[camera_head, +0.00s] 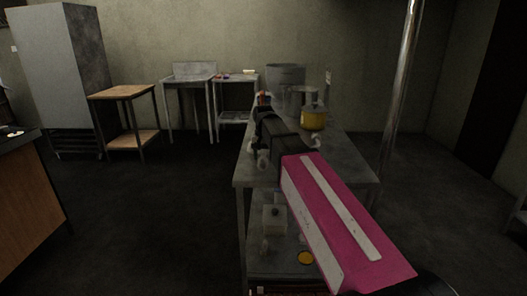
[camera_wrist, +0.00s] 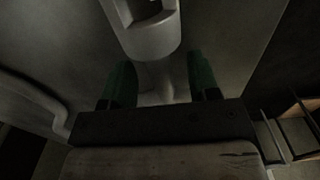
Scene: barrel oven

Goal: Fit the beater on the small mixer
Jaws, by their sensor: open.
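In the wrist view, a pale grey rounded body (camera_wrist: 150,38), which looks like the small mixer's head, is at the top centre, just beyond my gripper (camera_wrist: 162,80). My two green fingers stand apart on either side. A narrow pale part shows between them below the rounded body; I cannot tell whether it is the beater or part of the mixer, nor whether anything touches it. In the head view, my dark gripper (camera_head: 264,108) reaches over the metal table (camera_head: 345,168), and its fingertips are hard to make out. I cannot clearly identify the beater in either view.
A yellow pot (camera_head: 312,118) stands on the table right of my gripper. A large grey pot (camera_head: 286,75) stands at the far end. The lower shelf holds a pale container (camera_head: 275,219) and a yellow round thing (camera_head: 306,258). A metal pole (camera_head: 403,75) rises at the right.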

